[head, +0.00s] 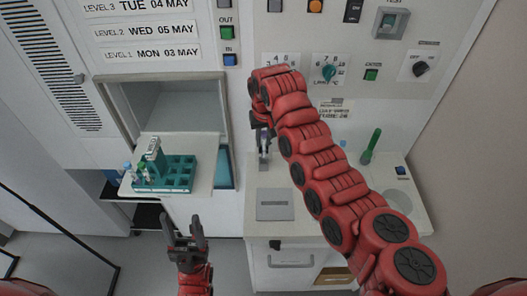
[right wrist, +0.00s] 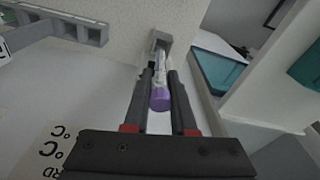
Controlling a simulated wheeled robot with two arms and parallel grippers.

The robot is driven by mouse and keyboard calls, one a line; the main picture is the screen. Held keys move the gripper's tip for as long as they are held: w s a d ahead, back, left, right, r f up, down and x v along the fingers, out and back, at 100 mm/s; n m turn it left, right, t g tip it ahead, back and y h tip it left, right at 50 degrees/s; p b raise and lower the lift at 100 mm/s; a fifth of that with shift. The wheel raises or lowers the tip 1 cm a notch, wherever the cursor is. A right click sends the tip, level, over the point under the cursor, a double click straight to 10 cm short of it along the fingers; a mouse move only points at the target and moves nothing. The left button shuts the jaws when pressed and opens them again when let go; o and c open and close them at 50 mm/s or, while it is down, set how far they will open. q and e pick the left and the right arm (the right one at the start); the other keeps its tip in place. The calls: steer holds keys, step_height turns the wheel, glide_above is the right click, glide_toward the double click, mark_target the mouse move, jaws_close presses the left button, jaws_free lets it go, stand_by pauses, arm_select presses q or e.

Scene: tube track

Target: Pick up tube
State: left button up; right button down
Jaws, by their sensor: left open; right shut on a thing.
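A tube with a purple cap (right wrist: 160,99) is between the fingers of my right gripper (right wrist: 159,88) in the right wrist view. The gripper is shut on it. The tube's far end is at a small grey holder (right wrist: 160,38); I cannot tell whether it is still inside it. In the head view my right gripper (head: 264,150) is over the white counter, right of the open hatch, and the tube is hard to make out. My left gripper (head: 187,238) is open and empty, below the rack.
A teal rack (head: 178,174) with a few tubes at its left stands on a white shelf (head: 203,180) at the open hatch. A green handle-like object (head: 371,146) stands on the right of the counter. A grey square plate (head: 275,204) lies on the counter's front. Buttons and dials cover the wall panel.

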step_height(320, 180, up, 12)
steer(key=b, duration=0.3)
steer(key=shift+r, duration=0.2)
